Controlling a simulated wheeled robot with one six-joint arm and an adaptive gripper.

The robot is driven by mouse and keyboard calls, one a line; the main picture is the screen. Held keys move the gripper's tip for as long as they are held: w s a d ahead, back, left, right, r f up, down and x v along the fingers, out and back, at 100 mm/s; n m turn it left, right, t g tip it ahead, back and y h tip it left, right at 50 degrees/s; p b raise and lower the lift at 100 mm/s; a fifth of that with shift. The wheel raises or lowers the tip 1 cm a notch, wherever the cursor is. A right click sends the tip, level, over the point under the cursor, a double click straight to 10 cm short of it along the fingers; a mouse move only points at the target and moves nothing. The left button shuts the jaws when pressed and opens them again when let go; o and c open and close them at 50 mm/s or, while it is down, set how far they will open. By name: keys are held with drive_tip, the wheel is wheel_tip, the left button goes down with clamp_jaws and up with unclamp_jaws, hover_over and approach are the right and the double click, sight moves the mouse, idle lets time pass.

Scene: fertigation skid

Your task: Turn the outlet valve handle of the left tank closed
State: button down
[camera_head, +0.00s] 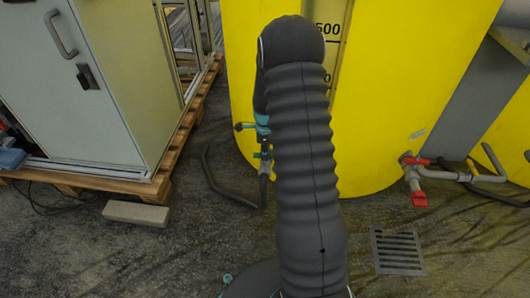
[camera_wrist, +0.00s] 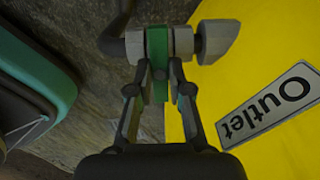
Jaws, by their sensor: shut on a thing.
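The yellow tank (camera_head: 395,80) stands behind my arm in the head view. In the wrist view its yellow wall (camera_wrist: 260,60) bears a label reading "Outlet" (camera_wrist: 268,104), upside down. A grey valve fitting (camera_wrist: 217,40) juts from the wall. Its green handle (camera_wrist: 157,52) lies between the fingertips of my gripper (camera_wrist: 159,78), which is shut on it. The handle points down toward the palm in the picture, across the line of the fitting. In the head view my arm hides most of the gripper and valve.
A red-handled valve (camera_head: 418,199) on grey piping stands at right beside another yellow tank (camera_head: 505,140). A grey cabinet (camera_head: 85,110) on a wooden pallet (camera_head: 150,190) stands at left. A block (camera_head: 136,214) and a floor grate (camera_head: 397,250) lie on the floor.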

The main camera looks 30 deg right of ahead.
drive_tip(key=shift+w, duration=0.2)
drive_tip(key=c, duration=1.1)
unclamp_jaws()
drive_tip(key=shift+a, duration=0.1)
drive_tip(key=shift+s, duration=0.1)
wheel_tip(320, 180, up, 12)
drive_tip(key=shift+r, duration=0.1)
